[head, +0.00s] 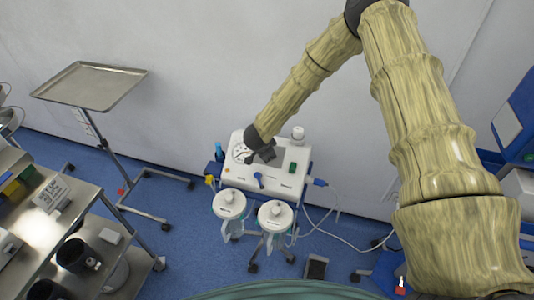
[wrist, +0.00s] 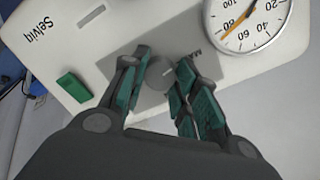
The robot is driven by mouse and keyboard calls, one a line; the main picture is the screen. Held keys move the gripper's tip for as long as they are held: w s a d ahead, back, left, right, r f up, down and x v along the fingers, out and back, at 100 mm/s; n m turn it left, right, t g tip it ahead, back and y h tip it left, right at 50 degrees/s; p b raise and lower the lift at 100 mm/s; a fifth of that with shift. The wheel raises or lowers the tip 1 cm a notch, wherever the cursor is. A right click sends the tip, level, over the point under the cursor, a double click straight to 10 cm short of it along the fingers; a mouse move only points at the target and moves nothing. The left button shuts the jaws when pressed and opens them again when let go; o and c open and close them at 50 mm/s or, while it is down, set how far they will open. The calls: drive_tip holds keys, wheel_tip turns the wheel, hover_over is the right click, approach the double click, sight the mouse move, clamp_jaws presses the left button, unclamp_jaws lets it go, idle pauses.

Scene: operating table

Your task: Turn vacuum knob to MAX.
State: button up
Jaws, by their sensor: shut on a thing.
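The white suction unit (head: 289,180) stands on a wheeled stand near the wall, below centre in the head view. In the wrist view, its top panel carries a round grey vacuum knob (wrist: 160,68) on a darker grey patch. My gripper (wrist: 163,58) is shut on this knob, one finger on each side. In the head view my gripper (head: 262,153) is over the unit's top and hides the knob. A round gauge (wrist: 247,17) with an orange needle sits at upper right in the wrist view.
A green switch (wrist: 74,86) is on the panel left of the knob. Two lidded canisters (head: 229,204) (head: 275,216) hang at the unit's front. A tray stand (head: 90,86) and a metal cart (head: 90,205) are on the left. Hoses lie on the right.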

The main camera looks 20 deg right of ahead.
drive_tip(key=shift+f+m+b, duration=0.2)
drive_tip(key=shift+m+b, duration=0.6)
drive_tip(key=shift+b, duration=0.1)
drive_tip(key=shift+r+m+b, duration=0.2)
drive_tip(key=shift+m+b, duration=0.1)
drive_tip(key=shift+m, duration=0.2)
drive_tip(key=o, duration=1)
drive_tip(key=v, duration=1.2)
drive_tip(key=shift+s+d, duration=0.1)
drive_tip(key=shift+s, duration=0.05)
drive_tip(key=shift+f, duration=0.1)
